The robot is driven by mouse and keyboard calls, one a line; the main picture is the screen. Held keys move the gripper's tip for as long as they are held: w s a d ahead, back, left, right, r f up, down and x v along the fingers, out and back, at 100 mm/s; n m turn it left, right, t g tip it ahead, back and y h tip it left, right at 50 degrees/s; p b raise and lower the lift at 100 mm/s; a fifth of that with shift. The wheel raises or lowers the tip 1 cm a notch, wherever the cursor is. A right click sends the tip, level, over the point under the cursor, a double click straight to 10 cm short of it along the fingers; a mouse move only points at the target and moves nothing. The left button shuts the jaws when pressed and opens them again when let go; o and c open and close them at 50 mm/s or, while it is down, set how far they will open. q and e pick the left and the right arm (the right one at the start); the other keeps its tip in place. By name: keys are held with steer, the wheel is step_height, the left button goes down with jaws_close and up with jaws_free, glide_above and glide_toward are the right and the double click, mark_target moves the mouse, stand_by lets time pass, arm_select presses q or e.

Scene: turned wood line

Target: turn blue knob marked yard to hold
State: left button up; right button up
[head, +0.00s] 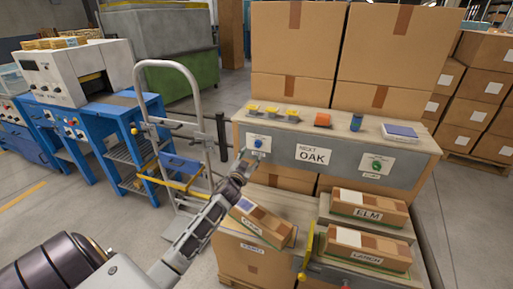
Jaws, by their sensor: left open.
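The blue knob (258,143) sits on a white plate at the left of the grey front panel (341,167). Small lettering shows around it, too small to read, so I cannot tell its setting. My left gripper (249,158) is just below and left of the knob, open, with its fingers pointing up at the panel. It overlaps the lower left of the plate, and I cannot tell whether it touches the panel. The knob itself is not between the fingers. My right gripper is not in view.
A green knob (376,165) and a "NEXT OAK" sign (313,155) share the panel. Boxes marked ELM (368,207) and LATCH (365,249) lie below, beside a yellow handle (308,240). A grey hand truck (190,130) stands close left of my arm.

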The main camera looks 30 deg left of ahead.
mark_target(256, 146)
arm_select(q)
steer(key=shift+x, duration=2.4)
steer(key=shift+b+x, duration=0.3)
steer(key=shift+x, duration=1.2)
steer(key=shift+w+a, duration=0.1)
steer(key=shift+w, duration=0.4)
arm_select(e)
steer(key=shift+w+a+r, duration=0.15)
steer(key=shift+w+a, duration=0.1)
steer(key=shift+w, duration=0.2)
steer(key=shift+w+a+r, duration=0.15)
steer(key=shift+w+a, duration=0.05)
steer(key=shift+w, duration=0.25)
